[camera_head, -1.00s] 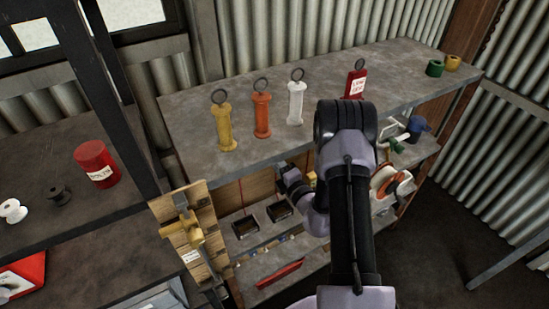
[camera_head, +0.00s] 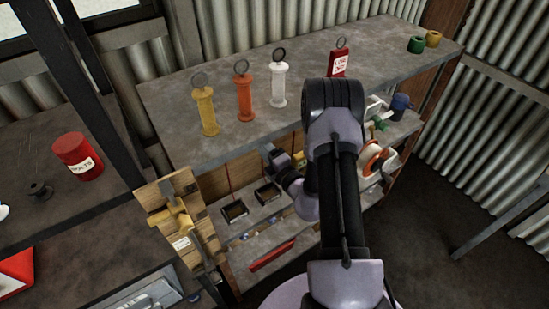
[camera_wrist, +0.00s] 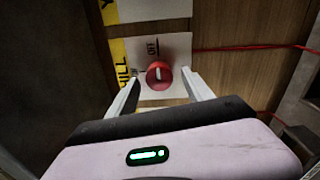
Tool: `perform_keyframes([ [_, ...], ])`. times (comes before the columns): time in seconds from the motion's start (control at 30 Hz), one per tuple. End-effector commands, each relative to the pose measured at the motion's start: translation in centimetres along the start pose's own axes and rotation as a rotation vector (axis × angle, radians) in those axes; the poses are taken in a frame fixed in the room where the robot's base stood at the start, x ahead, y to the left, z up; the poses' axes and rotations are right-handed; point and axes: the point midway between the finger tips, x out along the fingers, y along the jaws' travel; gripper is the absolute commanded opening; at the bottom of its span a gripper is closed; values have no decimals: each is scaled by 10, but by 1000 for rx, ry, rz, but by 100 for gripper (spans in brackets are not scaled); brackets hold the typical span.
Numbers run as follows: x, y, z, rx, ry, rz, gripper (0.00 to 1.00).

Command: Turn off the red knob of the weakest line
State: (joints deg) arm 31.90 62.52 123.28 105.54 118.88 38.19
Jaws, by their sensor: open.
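In the wrist view, a round red knob (camera_wrist: 159,76) with a pale mark across its face sits on a white plate (camera_wrist: 178,46) with small dark lettering above the knob. The plate is on a wooden panel. My gripper (camera_wrist: 160,80) is open, with one pale finger on each side of the knob. I cannot tell whether the fingers touch it. In the head view, my gripper end (camera_head: 275,155) reaches under the top shelf, and the knob is hidden there. A yellow strip (camera_wrist: 122,65) with black letters runs beside the plate.
A thin red line (camera_wrist: 250,47) runs right from the plate. On the top shelf (camera_head: 300,110) stand yellow (camera_head: 206,110), orange (camera_head: 244,95) and white (camera_head: 278,85) ringed cylinders and a red tag (camera_head: 338,64). A wooden board (camera_head: 165,195) stands at the left.

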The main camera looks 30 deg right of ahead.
Motion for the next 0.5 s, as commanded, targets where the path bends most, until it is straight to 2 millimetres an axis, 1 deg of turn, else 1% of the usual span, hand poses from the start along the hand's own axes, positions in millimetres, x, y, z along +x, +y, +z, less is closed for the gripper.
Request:
perform_keyframes([
  [0.17,-54,-2,2,7,-7,-5,59],
  [0.2,-68,-3,2,6,-8,-5,59],
  [0.3,-101,-3,2,7,-10,-5,59],
  [0.4,-127,-2,2,5,-10,-4,59],
  [0.5,-146,-1,2,4,-8,-3,59],
])
